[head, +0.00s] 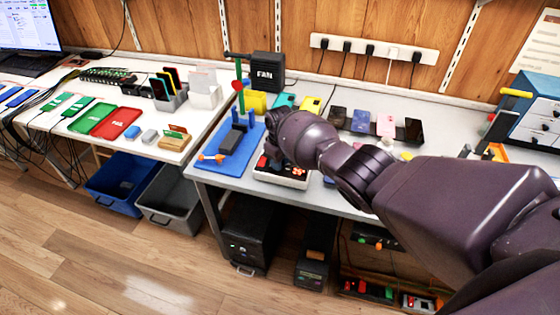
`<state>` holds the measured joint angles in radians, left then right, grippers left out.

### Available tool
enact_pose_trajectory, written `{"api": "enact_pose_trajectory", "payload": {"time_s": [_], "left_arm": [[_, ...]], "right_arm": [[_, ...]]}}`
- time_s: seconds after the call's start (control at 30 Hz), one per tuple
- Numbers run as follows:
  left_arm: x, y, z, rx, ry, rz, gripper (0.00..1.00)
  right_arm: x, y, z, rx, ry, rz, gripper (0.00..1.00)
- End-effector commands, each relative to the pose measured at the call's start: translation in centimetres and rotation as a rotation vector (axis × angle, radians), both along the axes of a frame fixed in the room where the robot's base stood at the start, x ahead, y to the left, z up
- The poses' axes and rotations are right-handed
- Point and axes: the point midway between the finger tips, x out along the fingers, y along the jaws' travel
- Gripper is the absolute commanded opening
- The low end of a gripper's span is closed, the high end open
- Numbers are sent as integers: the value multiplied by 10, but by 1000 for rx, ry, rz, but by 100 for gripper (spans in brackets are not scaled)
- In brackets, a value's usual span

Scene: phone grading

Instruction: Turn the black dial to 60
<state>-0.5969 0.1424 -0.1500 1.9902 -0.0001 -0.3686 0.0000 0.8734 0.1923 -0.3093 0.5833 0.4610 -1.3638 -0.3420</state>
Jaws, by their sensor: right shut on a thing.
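My right arm comes in from the right and reaches down over a white box (289,182) with a dark top face and red lit marks, near the front edge of the right table. My right gripper (271,161) is at the left part of this box, mostly hidden behind my own dark wrist. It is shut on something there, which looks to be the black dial. The dial itself and its pointer are hidden, so its setting cannot be read. My left gripper is not in view.
A blue stand (229,148) with a green post and orange knob is close left of my right gripper. A black FAN box (268,70) stands behind. Several phones lie at the back right. A blue drawer unit (535,110) is at far right. Bins stand below the tables.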

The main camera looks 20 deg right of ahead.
Motion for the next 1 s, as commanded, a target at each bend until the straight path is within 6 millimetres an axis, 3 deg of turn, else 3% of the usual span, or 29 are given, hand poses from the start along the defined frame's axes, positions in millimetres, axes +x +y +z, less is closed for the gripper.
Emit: {"api": "enact_pose_trajectory", "payload": {"time_s": [0.4,1.0], "left_arm": [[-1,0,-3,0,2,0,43],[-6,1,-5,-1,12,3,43]], "right_arm": [[-1,0,-1,1,2,261,6],[0,0,-1,1,1,333,6]]}}
